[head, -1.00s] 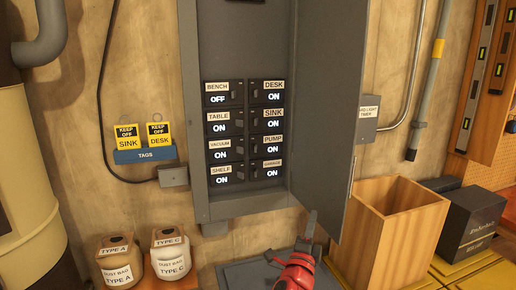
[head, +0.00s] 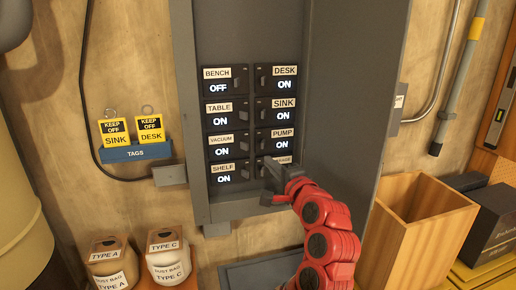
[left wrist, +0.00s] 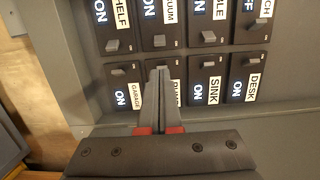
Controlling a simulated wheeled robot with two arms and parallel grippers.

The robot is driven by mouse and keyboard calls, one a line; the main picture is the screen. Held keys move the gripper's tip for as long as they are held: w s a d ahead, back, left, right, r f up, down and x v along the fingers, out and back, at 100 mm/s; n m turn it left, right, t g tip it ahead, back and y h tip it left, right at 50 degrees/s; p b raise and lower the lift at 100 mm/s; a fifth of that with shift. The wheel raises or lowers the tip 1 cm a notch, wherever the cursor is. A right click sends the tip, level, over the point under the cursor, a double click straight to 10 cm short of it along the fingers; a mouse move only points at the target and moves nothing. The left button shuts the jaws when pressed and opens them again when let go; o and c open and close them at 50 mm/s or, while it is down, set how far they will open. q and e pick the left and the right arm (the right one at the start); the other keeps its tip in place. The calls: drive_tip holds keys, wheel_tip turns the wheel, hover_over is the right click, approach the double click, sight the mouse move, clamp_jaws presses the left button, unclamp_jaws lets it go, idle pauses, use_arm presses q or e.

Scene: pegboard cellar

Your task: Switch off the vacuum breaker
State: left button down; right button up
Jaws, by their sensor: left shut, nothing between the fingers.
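The vacuum breaker (head: 221,146) is in the left column of the panel, third row down, and reads ON. It shows in the left wrist view (left wrist: 160,38) at the top, its lever standing out. My left gripper (head: 270,170) is shut and empty, in front of the lower right column, covering most of the garage breaker in the head view. In the left wrist view its fingertips (left wrist: 158,72) overlap the pump breaker, just below the vacuum breaker; I cannot tell whether they touch. My right gripper is not in view.
Bench (head: 218,80) reads OFF; table, shelf, desk, sink and pump read ON. The open panel door (head: 360,110) stands on the right. A tag holder (head: 135,153), dust bags (head: 168,258) and a wooden bin (head: 420,225) are around the panel.

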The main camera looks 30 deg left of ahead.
sight(256, 149)
use_arm(q)
drive_tip(key=p+x, duration=0.4)
drive_tip(key=x, duration=0.5)
drive_tip(key=shift+a+r, duration=0.1)
drive_tip(key=shift+a, duration=0.1)
drive_tip(key=shift+w+a, duration=0.25)
drive_tip(key=shift+a, duration=0.05)
drive_tip(key=shift+w, duration=0.15)
